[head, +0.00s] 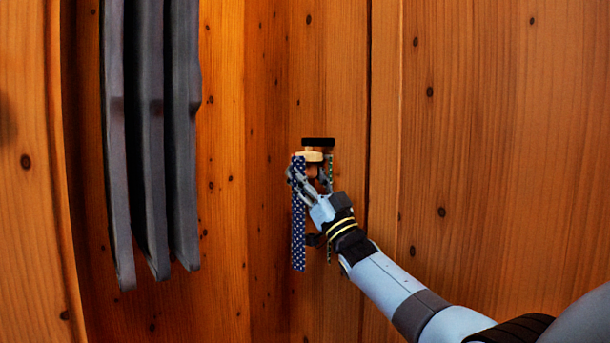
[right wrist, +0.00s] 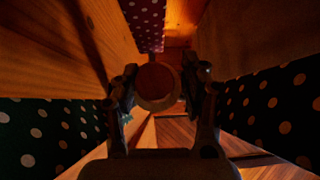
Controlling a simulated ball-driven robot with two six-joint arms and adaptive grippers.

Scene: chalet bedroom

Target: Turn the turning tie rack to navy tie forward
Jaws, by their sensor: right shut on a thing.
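The turning tie rack (head: 307,156) is a small pale wooden hub under a black mount (head: 318,142) on the wood panelling. The navy tie (head: 298,225), with white dots, hangs at its left front. A green tie (head: 328,172) hangs on the right, mostly hidden by my gripper. My right gripper (head: 309,177) is below the hub, its fingers closed on the rack's round wooden knob (right wrist: 156,84). Dark dotted ties flank it at left (right wrist: 45,132) and right (right wrist: 278,108) in the right wrist view. My left gripper is out of view.
Several long grey garments (head: 150,130) hang at the left, apart from the rack. Wooden panelling (head: 490,120) stands close behind and to the right of the rack. The space between the garments and the ties is clear.

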